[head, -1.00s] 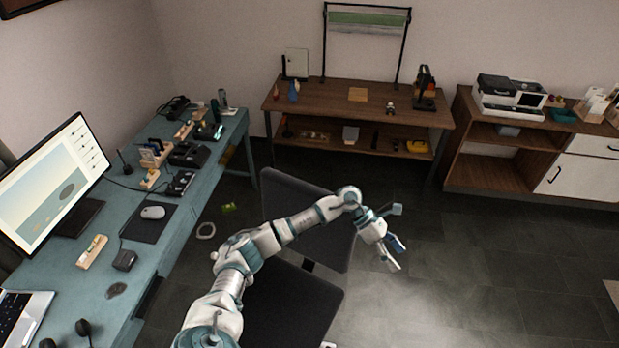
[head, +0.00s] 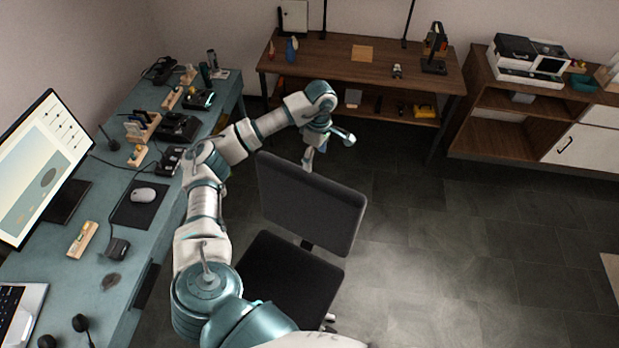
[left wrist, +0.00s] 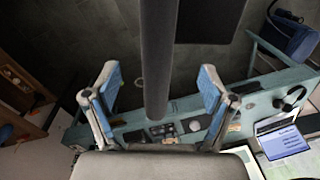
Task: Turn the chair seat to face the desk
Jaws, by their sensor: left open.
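The black office chair stands beside the teal desk (head: 160,235). Its backrest (head: 312,208) is on the far side of the seat (head: 285,278), and the seat extends toward the bottom of the head view, with the desk to its left. My left gripper (head: 328,150) is open at the top edge of the backrest, partly beyond it. In the left wrist view, its two blue-padded fingers (left wrist: 160,98) are spread either side of a dark upright bar, apparently the backrest edge-on (left wrist: 158,60). I cannot tell whether they touch it. My right gripper is not in view.
The desk carries a monitor (head: 42,165), a mouse (head: 143,195) and several small devices. A wooden workbench (head: 330,60) stands at the back, and a cabinet with a printer (head: 528,62) at the back right. The floor (head: 480,250) right of the chair is clear.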

